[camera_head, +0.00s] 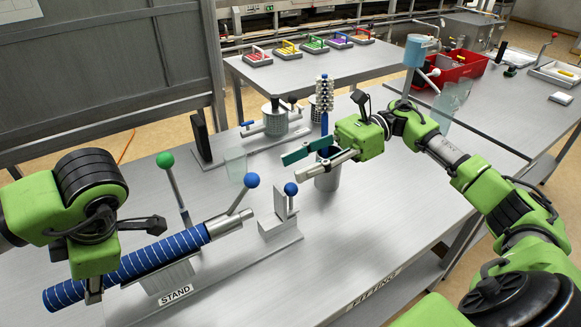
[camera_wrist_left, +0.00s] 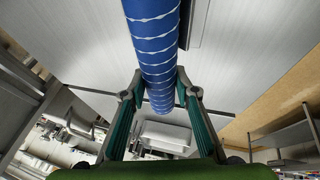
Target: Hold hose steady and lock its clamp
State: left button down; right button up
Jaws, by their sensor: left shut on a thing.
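The blue hose (camera_head: 150,257) with white rings lies along the stand (camera_head: 178,289) at front left, a metal sleeve (camera_head: 228,223) at its right end. My left gripper (camera_head: 94,292) is shut on the hose near its left end; in the left wrist view the hose (camera_wrist_left: 156,50) passes between its fingers. A green-knobbed lever (camera_head: 173,180) stands behind the hose. A blue-knobbed lever (camera_head: 242,192) rises by the sleeve. Which lever belongs to the clamp is unclear. My right gripper (camera_head: 298,170) is open and empty above the table, right of these levers.
A metal bracket (camera_head: 279,232) with a blue knob stands right of the sleeve. A grey cup (camera_head: 327,180) is under my right gripper. A clear glass (camera_head: 236,165) and a valve-like fixture (camera_head: 276,122) stand behind. The table's front right is clear.

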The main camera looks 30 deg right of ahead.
pick_arm(q)
jog(key=c, duration=1.5)
grip_release()
